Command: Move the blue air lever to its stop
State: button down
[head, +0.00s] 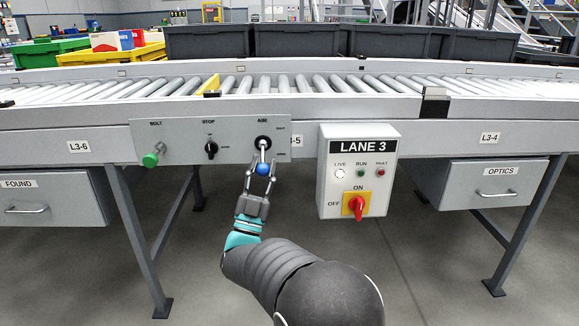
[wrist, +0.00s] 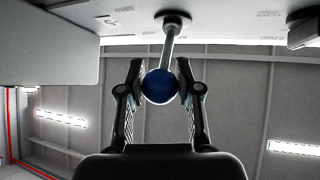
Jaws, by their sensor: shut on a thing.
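The rod runs from the knob up to the panel.
The same panel carries a green BOLT knob (head: 150,160) and a black STOP switch (head: 211,148). A LANE 3 box (head: 347,130) with a red rotary switch (head: 356,205) juts out right of the lever. Drawers hang at both sides; the floor below is clear.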

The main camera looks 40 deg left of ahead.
jog(key=shift+s+a+f, duration=0.1)
jog(key=shift+s, duration=0.15)
jog(key=c, duration=0.8)
grip_release()
jog(key=shift+s+a+y, duration=0.1)
jog(key=shift+s+y, duration=0.1)
jog(key=shift+y, duration=0.1)
jog(key=shift+w, duration=0.25)
jog(key=shift+d+f, duration=0.15)
jog(key=shift+d, duration=0.05)
jog(key=v, duration=1.1)
jog(key=shift+s+f, duration=0.2)
jog(key=shift+s, duration=0.15)
